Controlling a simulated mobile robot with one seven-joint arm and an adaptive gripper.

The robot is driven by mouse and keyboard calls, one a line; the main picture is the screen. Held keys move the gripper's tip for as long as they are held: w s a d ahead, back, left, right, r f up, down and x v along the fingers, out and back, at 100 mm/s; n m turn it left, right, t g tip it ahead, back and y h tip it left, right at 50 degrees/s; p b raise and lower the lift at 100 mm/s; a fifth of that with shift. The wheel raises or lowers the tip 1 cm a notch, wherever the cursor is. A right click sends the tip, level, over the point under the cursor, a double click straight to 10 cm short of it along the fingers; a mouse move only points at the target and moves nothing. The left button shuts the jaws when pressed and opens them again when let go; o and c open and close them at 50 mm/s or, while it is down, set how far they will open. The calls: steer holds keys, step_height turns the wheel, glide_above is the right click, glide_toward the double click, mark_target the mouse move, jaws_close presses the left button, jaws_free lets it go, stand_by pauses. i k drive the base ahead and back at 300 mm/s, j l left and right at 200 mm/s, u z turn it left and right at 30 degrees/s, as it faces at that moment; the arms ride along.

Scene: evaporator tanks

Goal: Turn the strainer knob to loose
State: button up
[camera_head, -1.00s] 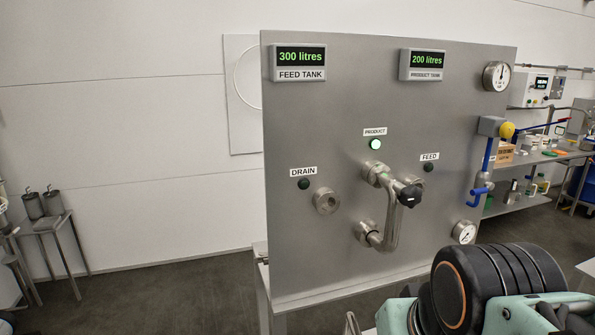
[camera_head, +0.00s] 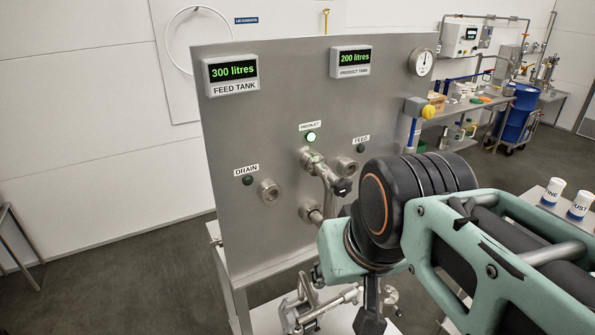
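A steel panel (camera_head: 285,70) stands in the middle, with a bent steel pipe (camera_head: 328,181) on its front. A black lobed knob (camera_head: 342,187) sits at the pipe's upper right bend. No label on it reads "strainer", and I cannot tell its setting. A steel pipe assembly (camera_head: 325,303) with clamp-like fittings lies low in front of the panel, partly behind my arm. It is too small to make out a knob there. My gripper (camera_head: 369,318) seems to be the dark part hanging below my arm, cut by the bottom edge. Its fingers cannot be made out.
My arm covers the panel's lower right. Two white containers (camera_head: 551,191) with blue labels stand on a surface at the right. A bench (camera_head: 452,140) with bottles and a blue drum (camera_head: 516,113) are behind. Open floor lies left of the panel.

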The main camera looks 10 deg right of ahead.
mark_target(399, 311)
steer(key=k+l+z, duration=0.1)
steer(key=z, duration=0.9)
steer(key=i+l, duration=0.25)
